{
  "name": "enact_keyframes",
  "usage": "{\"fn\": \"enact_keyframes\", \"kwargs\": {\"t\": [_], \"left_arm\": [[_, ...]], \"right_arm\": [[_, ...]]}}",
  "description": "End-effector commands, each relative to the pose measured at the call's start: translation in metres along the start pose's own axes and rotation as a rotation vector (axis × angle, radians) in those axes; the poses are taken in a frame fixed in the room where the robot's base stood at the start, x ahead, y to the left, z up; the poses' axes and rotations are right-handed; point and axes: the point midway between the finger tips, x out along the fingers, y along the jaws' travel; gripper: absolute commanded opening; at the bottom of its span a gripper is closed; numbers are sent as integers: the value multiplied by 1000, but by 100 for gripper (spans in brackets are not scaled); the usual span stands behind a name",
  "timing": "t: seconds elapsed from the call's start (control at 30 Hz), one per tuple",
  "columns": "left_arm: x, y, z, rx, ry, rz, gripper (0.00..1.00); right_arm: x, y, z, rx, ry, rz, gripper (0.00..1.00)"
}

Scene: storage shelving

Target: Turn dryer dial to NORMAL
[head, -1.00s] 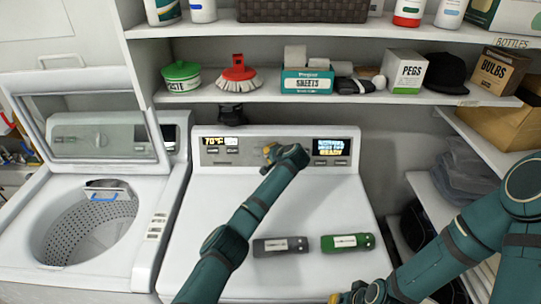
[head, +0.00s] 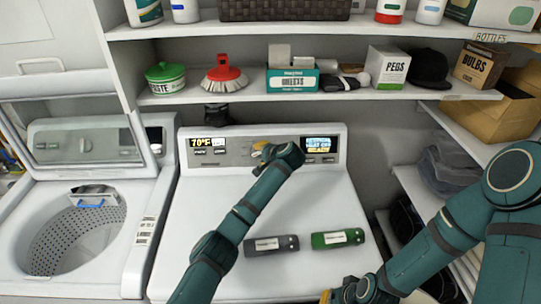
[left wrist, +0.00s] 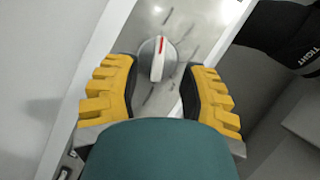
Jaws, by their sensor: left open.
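The dryer (head: 215,215) is white with a grey control panel (head: 238,147) at its back. The dial (left wrist: 152,58) is a grey-white knob with a red pointer line, clear in the left wrist view. There the line points nearly straight up in the picture. The marks around the dial are too blurred to read. My left gripper (head: 258,152) is at the panel, hiding most of the dial in the head view. Its yellow fingers (left wrist: 160,88) are open on either side of the dial, with gaps visible. My right gripper (head: 326,297) is partly cut off at the bottom edge.
A dark grey device (head: 271,245) and a green device (head: 338,238) lie on the dryer top. The open washer (head: 150,215) stands to the left. A loaded shelf (head: 215,96) overhangs behind the panel. Lit displays (head: 208,143) flank the panel.

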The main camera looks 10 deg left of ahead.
Motion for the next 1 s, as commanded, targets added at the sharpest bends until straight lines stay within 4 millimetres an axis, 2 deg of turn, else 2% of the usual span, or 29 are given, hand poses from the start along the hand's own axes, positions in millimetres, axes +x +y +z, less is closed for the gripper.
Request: {"fn": "enact_keyframes", "kwargs": {"t": [0.03,0.2,0.4,0.57,1.0], "left_arm": [[-12,0,-1,0,5,-1,42],[-46,0,0,0,4,-1,42],[-71,0,0,0,0,-1,42],[-78,0,1,0,-1,-1,42],[-78,0,0,1,-1,-1,42]], "right_arm": [[0,0,0,0,0,0,0],[0,0,0,0,0,0,0],[0,0,0,0,0,0,0],[0,0,0,0,0,0,0],[0,0,0,0,0,0,0]]}}
